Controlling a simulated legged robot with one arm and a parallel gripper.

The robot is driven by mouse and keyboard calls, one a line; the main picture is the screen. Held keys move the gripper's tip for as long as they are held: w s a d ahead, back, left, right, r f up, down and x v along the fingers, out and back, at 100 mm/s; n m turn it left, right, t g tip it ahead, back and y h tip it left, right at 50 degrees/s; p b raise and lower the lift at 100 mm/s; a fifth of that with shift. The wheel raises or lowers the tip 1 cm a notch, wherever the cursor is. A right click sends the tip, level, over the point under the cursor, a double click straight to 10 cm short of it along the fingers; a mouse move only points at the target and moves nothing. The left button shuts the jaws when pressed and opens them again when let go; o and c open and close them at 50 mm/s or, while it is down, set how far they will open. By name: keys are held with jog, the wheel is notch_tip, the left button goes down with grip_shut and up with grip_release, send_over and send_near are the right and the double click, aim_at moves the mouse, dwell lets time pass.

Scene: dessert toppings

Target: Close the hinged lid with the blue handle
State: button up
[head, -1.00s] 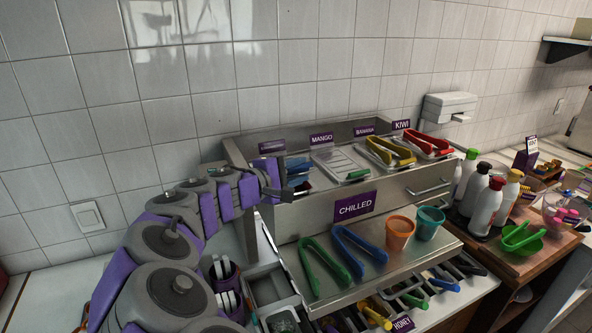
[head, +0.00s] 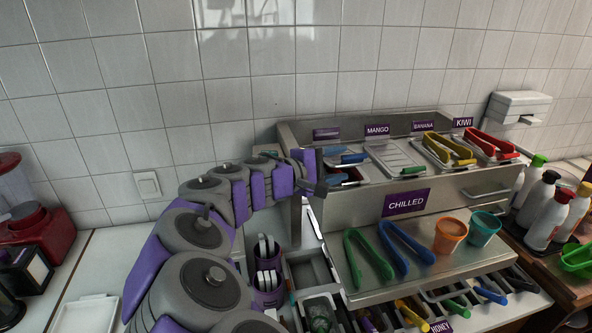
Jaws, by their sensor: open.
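The lid's blue handle (head: 353,158) shows at the leftmost compartment of the steel topping unit, behind my arm. The lid itself is partly hidden, and I cannot tell its exact angle. More blue and red parts, perhaps tongs, lie just below the handle. My gripper (head: 317,186) is open and empty, at the left end of the unit, just left of the handle. A gap seems to show between them.
A closed lid with a green handle (head: 413,170) lies right of it under the mango sign (head: 377,130). Yellow tongs (head: 448,148) and red tongs (head: 492,144) rest further right. Green tongs (head: 367,258), blue tongs (head: 404,247) and two cups stand on the front ledge.

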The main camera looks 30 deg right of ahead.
jog(key=s+a+r+p, duration=0.1)
jog(key=a, duration=1.2)
jog(key=shift+s+r+p, duration=0.25)
jog(key=shift+r+p, duration=0.05)
jog(key=shift+p, duration=0.1)
jog(key=shift+c, duration=0.3)
